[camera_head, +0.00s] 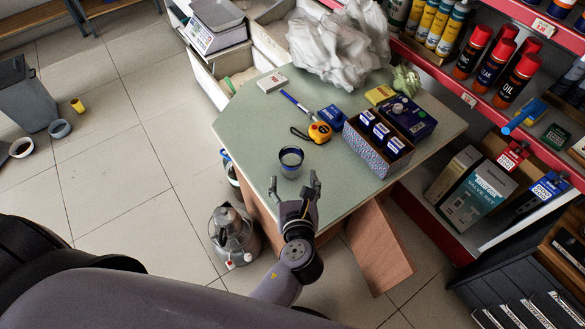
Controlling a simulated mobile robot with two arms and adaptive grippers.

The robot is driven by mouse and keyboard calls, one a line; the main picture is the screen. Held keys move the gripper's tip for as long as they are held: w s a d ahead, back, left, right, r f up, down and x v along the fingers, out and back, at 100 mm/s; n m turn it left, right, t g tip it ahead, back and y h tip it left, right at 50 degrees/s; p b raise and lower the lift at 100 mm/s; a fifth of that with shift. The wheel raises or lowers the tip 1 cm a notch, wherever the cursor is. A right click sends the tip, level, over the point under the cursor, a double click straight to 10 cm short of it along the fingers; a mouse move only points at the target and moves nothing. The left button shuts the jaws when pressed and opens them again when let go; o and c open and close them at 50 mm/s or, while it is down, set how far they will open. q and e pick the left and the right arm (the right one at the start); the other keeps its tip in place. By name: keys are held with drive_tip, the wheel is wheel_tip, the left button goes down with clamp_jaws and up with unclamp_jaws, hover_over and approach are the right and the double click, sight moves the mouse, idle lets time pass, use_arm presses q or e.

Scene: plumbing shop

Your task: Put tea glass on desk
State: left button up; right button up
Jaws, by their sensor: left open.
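The tea glass (291,161) is small, with a dark blue rim. It stands upright on the green-topped desk (245,131), near the desk's front edge. My left gripper (295,183) is just in front of the glass, at the near edge of the desk. Its two fingers are spread apart with nothing between them, and the glass appears to stand just beyond the fingertips. Whether a finger touches the glass I cannot tell. My right gripper is not in view.
A yellow tape measure (319,132), a blue-and-white marker (296,103) and a patterned box (376,146) lie right of and behind the glass. Crumpled plastic (340,45) covers the back. Red-edged shelves (470,98) stand right. A metal canister (232,235) stands on the floor.

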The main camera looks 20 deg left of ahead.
use_arm(q)
drive_tip(key=shift+v, duration=1.85)
